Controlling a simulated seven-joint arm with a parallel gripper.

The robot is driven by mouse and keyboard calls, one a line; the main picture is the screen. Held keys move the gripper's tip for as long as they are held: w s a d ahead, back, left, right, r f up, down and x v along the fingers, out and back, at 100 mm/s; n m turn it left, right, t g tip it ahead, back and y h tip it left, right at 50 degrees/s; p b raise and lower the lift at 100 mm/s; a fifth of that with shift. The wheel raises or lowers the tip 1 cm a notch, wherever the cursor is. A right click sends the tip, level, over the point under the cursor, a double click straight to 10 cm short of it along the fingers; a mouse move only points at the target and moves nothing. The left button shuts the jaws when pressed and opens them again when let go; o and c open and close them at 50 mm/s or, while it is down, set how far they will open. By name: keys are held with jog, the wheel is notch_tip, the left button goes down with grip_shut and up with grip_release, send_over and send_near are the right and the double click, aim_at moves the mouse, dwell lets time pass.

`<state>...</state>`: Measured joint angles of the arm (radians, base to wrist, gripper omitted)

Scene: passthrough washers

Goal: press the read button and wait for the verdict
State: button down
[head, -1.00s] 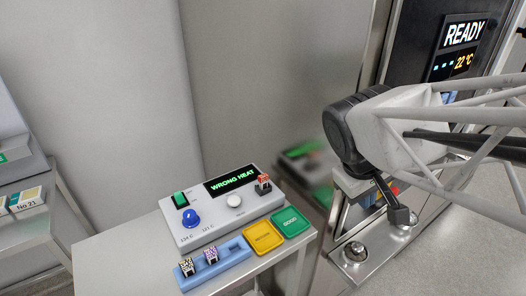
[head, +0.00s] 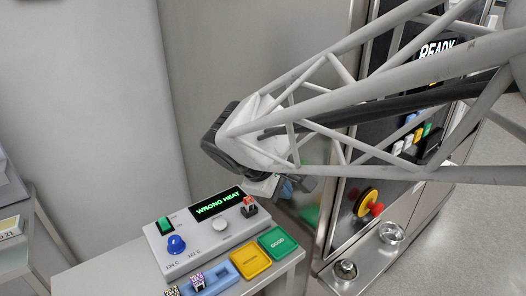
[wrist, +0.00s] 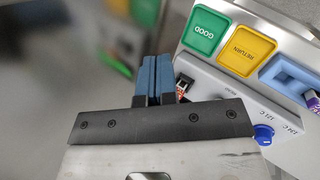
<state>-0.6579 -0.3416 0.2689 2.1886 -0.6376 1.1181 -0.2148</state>
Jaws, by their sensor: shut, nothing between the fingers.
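The grey reader box (head: 172,255) stands on the side table, and its screen (head: 218,204) shows WRONG HEAT in green. A round white button (head: 220,224) is on its top, below the screen. A small red-and-white piece (head: 249,203) sits in the dark socket at the box's right; it also shows in the wrist view (wrist: 181,88). My gripper (head: 287,189) is to the right of the box and socket, apart from them, partly hidden by my arm. In the wrist view its blue fingers (wrist: 156,75) are together and empty.
A blue knob (head: 176,244) and green switch (head: 165,225) are on the box. Yellow RETURN (head: 251,263) and green GOOD (head: 278,243) trays lie in front, beside a blue rack (head: 216,279) holding small patterned pieces. The steel machine (head: 345,215) with a READY screen stands right.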

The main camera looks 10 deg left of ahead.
aim_at(220, 224)
jog(key=a+n+t, duration=0.3)
jog(key=a+n, duration=0.2)
jog(key=a, duration=1)
jog(key=shift+w+f+n+h, duration=0.2)
jog(key=shift+f+n+h, duration=0.1)
jog(key=shift+h, duration=0.1)
jog(key=shift+f, duration=0.2)
jog(key=shift+f, duration=4.15)
jog(key=shift+f, duration=1)
jog(key=shift+r, duration=0.95)
